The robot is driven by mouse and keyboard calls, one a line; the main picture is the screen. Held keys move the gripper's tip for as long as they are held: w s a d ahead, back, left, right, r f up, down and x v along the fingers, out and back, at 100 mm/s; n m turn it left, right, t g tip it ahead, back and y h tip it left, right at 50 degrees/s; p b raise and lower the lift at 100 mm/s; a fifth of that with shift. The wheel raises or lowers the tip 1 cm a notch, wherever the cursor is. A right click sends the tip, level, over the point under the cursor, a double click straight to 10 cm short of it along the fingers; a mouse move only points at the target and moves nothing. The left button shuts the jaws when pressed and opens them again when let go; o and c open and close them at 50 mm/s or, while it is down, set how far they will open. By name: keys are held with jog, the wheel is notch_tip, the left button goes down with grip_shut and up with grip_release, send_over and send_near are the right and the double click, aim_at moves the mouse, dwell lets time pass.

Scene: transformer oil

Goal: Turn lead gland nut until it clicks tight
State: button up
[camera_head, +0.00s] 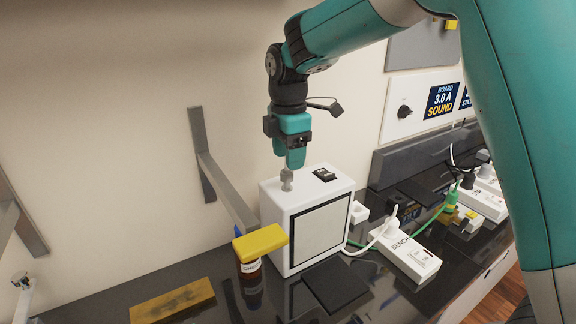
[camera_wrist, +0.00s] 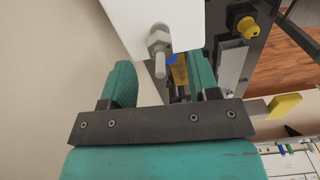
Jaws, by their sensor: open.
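The lead gland nut (camera_head: 287,178) is a small grey metal fitting standing upright on the top of a white box (camera_head: 328,185), near its left edge. In the wrist view the nut (camera_wrist: 158,40) is a grey hex with a thin stud, beyond the fingertips and between their lines. My gripper (camera_head: 295,158) points down just above the nut in the head view. In the wrist view my gripper (camera_wrist: 160,78) has its two teal fingers apart, with nothing held between them. I cannot tell from the head view whether a finger touches the fitting.
A yellow block (camera_head: 172,301) lies on the dark bench. A dark plate (camera_head: 335,286) lies in front of the box. Power strips (camera_head: 405,256) and cables are on the right. A wall bracket (camera_head: 220,180) is behind left.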

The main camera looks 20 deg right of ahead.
jog(key=shift+f, duration=2)
jog(key=c, duration=0.9)
jog(key=shift+p, duration=0.3)
